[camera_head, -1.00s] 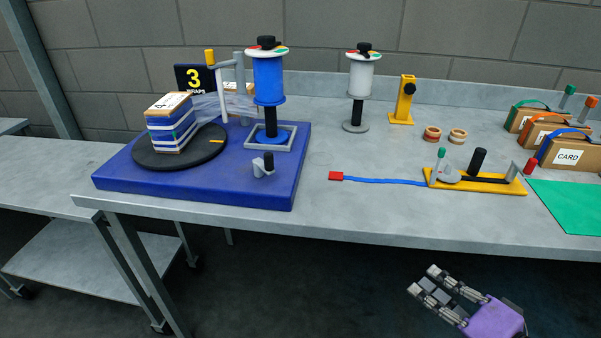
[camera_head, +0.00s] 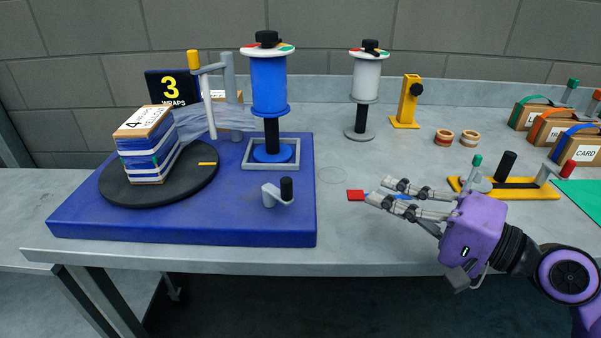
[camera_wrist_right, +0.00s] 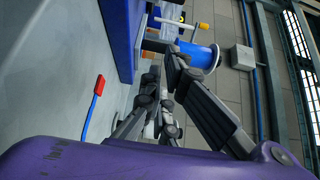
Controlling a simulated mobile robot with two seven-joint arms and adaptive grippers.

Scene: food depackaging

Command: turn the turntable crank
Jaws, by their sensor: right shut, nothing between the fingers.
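The turntable crank (camera_head: 278,192), a grey arm with an upright black knob, stands at the front right of the blue base (camera_head: 285,222). The black round turntable (camera_head: 205,178) on that base carries a strapped stack of boxes (camera_head: 150,142), with clear film running from it toward the post. My right gripper (camera_head: 378,192) is shut and empty above the tabletop, right of the crank and apart from it, fingers pointing left. Its fingers also show in the right wrist view (camera_wrist_right: 162,78). My left gripper is not in view.
A blue film spool (camera_head: 269,85) stands behind the crank. A red tab (camera_head: 356,195) on a blue strap lies by my right fingers. A yellow strap tool (camera_head: 525,192) lies at right. The tabletop between base and gripper is mostly clear.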

